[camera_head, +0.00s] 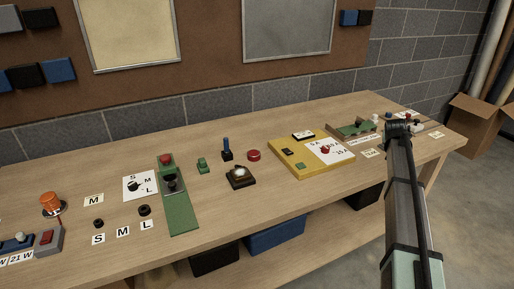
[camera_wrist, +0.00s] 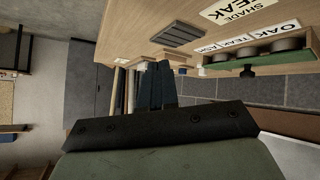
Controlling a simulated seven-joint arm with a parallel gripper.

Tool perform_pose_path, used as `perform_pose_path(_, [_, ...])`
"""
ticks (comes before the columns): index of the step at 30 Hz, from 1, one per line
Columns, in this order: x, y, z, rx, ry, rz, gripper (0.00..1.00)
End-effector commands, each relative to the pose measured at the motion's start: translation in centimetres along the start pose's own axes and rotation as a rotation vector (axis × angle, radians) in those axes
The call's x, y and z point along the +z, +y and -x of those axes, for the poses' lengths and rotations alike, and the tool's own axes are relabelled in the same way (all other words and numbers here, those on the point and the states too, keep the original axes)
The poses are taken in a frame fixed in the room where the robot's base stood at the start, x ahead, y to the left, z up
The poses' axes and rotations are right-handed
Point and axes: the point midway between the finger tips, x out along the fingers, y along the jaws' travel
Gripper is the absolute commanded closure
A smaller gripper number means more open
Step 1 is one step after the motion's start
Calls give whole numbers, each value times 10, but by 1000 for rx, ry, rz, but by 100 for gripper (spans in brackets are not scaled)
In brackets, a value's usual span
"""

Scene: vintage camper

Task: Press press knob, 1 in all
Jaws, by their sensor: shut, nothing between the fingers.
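Several knobs and buttons sit on the wooden bench; I cannot tell which is the press knob. A red round button (camera_head: 253,155) stands mid-bench, a red knob (camera_head: 165,158) tops a green board, and an orange knob (camera_head: 51,203) is at the far left. My gripper (camera_head: 399,128) is at the bench's right end, and its arm hides part of the bench there. In the wrist view my gripper (camera_wrist: 157,66) shows two dark fingers together, with nothing visible between them. Small pale pieces near the fingertips are too unclear to name.
A yellow board (camera_head: 285,165) with a red dial and a green rack (camera_head: 352,131) stand on the bench to the left of my arm.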

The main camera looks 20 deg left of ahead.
Motion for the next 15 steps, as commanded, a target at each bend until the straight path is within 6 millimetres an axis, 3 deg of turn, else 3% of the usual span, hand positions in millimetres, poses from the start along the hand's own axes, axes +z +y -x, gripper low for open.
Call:
perform_pose_path(1, [-7, -22, 7, -10, 1, 18, 100])
perform_pose_path(3, [-11, -48, 17, -21, -2, 39, 100])
perform_pose_path(15, [-23, -195, 81, -77, -21, 163, 100])
